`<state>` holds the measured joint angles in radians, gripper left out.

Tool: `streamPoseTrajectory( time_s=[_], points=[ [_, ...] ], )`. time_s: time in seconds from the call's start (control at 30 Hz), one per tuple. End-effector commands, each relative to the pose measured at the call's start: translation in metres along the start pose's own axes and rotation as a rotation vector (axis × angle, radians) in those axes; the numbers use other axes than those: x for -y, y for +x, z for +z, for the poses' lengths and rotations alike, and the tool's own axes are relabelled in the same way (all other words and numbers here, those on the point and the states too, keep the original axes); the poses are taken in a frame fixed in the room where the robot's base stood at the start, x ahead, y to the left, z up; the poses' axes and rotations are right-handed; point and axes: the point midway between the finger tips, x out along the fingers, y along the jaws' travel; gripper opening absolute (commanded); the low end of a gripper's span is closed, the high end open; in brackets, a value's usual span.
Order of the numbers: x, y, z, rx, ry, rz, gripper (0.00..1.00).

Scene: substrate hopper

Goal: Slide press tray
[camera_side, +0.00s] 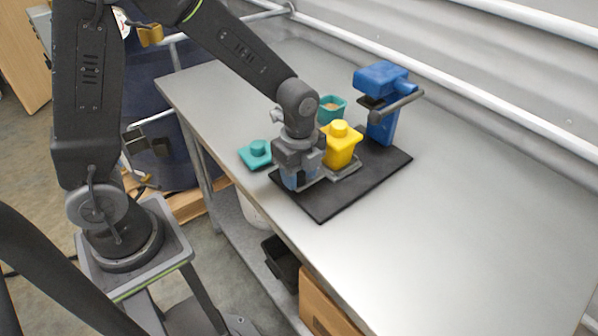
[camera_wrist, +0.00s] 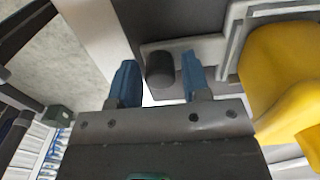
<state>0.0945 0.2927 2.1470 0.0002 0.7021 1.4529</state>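The grey press tray (camera_side: 345,172) lies on a black base board (camera_side: 325,204), beneath and beside a yellow block with a round top (camera_side: 340,146). In the wrist view the tray's grey arm (camera_wrist: 205,48) ends in a dark round knob (camera_wrist: 160,69). My gripper (camera_side: 298,181) is low at the board's left part. In the wrist view my gripper (camera_wrist: 160,82) has its two blue fingers open, one on each side of the knob, with narrow gaps. The yellow block (camera_wrist: 285,80) fills the right of that view. A blue press (camera_side: 380,100) with a grey handle bar stands at the board's back.
A teal cup (camera_side: 331,109) with brownish contents stands behind the yellow block. A teal lid-like piece (camera_side: 257,155) lies left of the board near the table's edge. The grey table (camera_side: 450,220) is clear to the right. White rails run along the back wall.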

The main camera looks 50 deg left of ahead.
Motion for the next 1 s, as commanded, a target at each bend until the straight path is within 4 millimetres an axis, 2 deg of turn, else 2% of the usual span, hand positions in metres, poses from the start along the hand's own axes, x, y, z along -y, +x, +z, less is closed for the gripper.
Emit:
streamPoseTrajectory(
  time_s=[0.07, 0.43, 0.63, 0.73, 0.87, 1.0],
  points=[
    [0.000, 0.000, 0.000, 0.000, 0.000, 0.000, 0.36],
    [0.000, 0.000, 0.000, 0.000, 0.000, 0.000, 0.00],
    [0.001, -0.001, 0.000, 0.000, 0.000, 0.000, 0.00],
    [0.007, -0.001, 0.000, 0.000, 0.000, -0.001, 0.00],
    [0.031, 0.000, 0.000, 0.000, -0.002, -0.001, 0.00],
    [0.064, 0.000, 0.000, -0.001, -0.002, -0.003, 0.00]
  ],
)
